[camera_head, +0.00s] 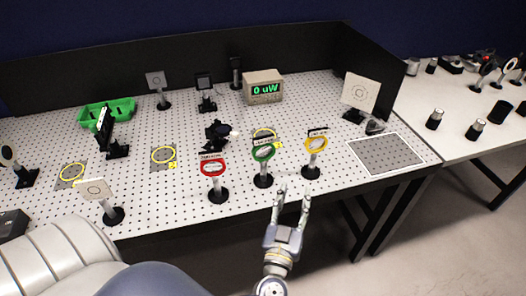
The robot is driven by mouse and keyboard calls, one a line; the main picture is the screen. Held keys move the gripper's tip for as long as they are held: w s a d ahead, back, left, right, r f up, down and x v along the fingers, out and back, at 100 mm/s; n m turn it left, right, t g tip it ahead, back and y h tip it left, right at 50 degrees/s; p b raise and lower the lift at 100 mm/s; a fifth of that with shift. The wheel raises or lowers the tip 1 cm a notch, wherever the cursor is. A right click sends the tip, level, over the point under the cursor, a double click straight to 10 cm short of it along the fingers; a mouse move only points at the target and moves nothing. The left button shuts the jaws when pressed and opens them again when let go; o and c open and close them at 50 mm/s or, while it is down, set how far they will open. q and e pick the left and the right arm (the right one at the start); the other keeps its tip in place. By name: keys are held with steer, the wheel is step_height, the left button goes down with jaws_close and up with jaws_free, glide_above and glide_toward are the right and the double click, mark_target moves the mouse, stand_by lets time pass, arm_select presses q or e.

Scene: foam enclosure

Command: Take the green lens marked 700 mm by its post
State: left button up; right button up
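The green-ringed lens (263,153) stands upright on a short post with a round black base, in the middle of the front row on the perforated table. A dark label sits on top of its ring; its text is too small to read surely. My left gripper (293,191) is open and empty, just in front of the table's front edge, below and right of the green lens. Its fingers point toward the table and appear apart from the lens. My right gripper is not in view.
The perforated table (330,102) has dark walls at the back and right. A square white card (96,189) stands front left. A black mount (217,134) is behind the lenses. A power display (263,88) and a green bin (106,113) are at the back.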

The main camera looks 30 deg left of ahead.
mark_target(264, 174)
arm_select(q)
steer(key=s+a+n+g+y, duration=0.1)
steer(key=a, duration=0.1)
steer(key=a+f+n+g+y, duration=0.1)
steer(key=y, duration=0.1)
steer(key=s+a+f+n+g+y, duration=0.1)
steer(key=a+g+y, duration=0.1)
steer(key=shift+s+a+f+n, duration=0.1)
steer(key=shift+s+a+n, duration=0.2)
steer(key=shift+s, duration=0.05)
steer(key=shift+a+f, duration=0.15)
steer(key=shift+a, duration=0.15)
steer(key=shift+g+y, duration=0.3)
steer(key=p+x, duration=0.1)
steer(key=x, duration=0.3)
steer(key=shift+w+a, duration=0.25)
steer(key=shift+a, duration=0.05)
steer(key=p+x, duration=0.1)
steer(key=x, duration=0.4)
steer(key=shift+w+a, duration=0.1)
steer(key=shift+w, duration=0.15)
steer(key=shift+w+a+f, duration=0.1)
steer(key=c, duration=0.8)
jaws_close()
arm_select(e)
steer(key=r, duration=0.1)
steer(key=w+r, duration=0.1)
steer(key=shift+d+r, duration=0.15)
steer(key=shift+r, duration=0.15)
